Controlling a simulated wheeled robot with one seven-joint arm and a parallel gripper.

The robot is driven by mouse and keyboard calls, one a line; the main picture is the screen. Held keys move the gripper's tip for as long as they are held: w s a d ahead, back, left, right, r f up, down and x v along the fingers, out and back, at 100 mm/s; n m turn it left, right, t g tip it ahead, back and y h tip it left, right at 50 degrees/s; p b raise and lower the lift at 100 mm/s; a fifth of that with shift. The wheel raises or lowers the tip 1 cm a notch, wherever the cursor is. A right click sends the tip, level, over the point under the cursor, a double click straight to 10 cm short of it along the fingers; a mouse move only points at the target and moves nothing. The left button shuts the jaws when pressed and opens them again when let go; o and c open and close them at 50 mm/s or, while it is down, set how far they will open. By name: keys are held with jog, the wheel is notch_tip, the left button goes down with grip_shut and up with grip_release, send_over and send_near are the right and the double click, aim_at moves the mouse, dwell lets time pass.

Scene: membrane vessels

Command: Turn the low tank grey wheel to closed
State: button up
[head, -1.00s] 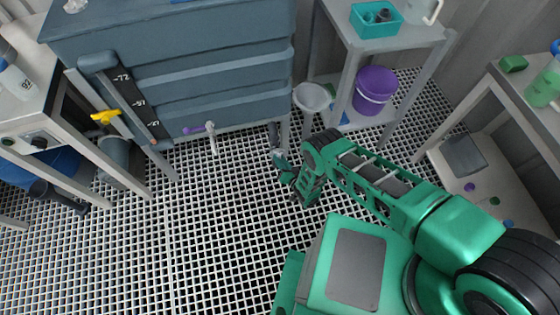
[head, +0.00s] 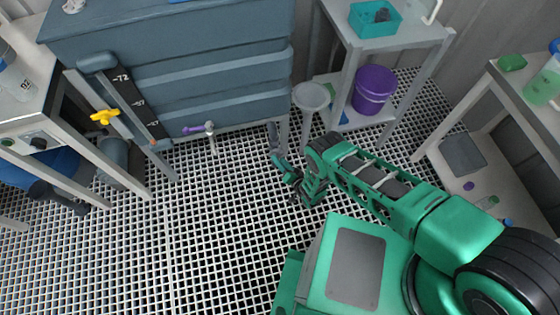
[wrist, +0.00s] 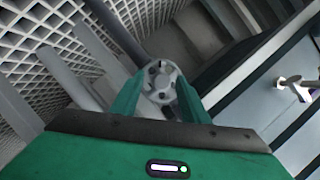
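The grey wheel (wrist: 162,82), a small round handle with notches and a dark centre, shows in the middle of the wrist view at the end of a grey pipe. My gripper (wrist: 160,98) is open, with one green finger on each side of the wheel's near part. I cannot tell whether the fingers touch it. In the head view my gripper (head: 276,156) is low by the front right corner of the blue-grey tank (head: 215,80). The wheel cannot be made out clearly there.
A purple-handled valve (head: 198,128) sticks out of the tank front; it also shows in the wrist view (wrist: 298,86). A yellow handle (head: 104,117) is at left. Open grating floor lies in front.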

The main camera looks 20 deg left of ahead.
jog(key=shift+w+a+r, duration=0.1)
jog(key=v, duration=1)
jog(key=shift+s+d, duration=0.3)
